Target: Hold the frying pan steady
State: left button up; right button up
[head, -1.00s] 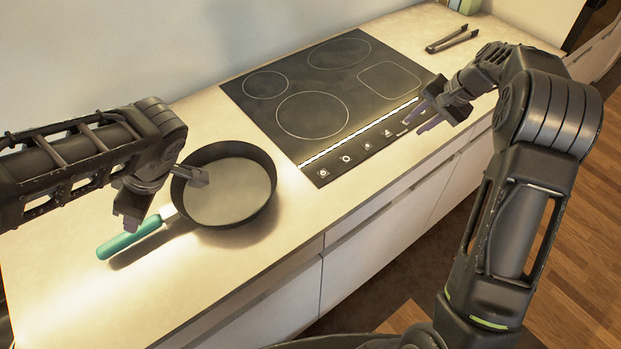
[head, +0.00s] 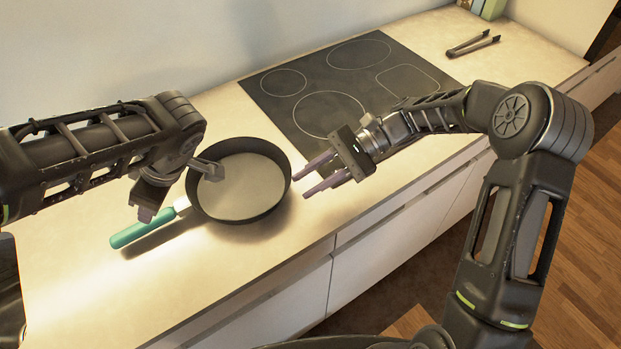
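A dark round frying pan (head: 240,185) with a teal handle (head: 143,229) sits on the countertop, left of the cooktop. The handle points to the lower left. My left gripper (head: 178,192) is open above the pan's handle side. One finger reaches over the pan's rim and the other is near the handle; I cannot tell whether either touches. My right gripper (head: 303,186) is open and empty. Its purple-grey fingers point left at the pan's right side, a little apart from the rim in the picture.
A black cooktop (head: 285,82) lies behind my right arm and is bare. Tongs (head: 473,45) lie at the back right. The pale countertop (head: 110,290) is clear at the front left. White cabinet fronts (head: 380,235) are below its front edge.

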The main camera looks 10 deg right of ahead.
aim_at(261, 212)
jog(key=x, duration=1.2)
jog(key=shift+c, duration=0.2)
grip_shut()
jog(key=shift+s+f, duration=0.1)
jog(key=shift+f, duration=0.1)
dwell(1.5)
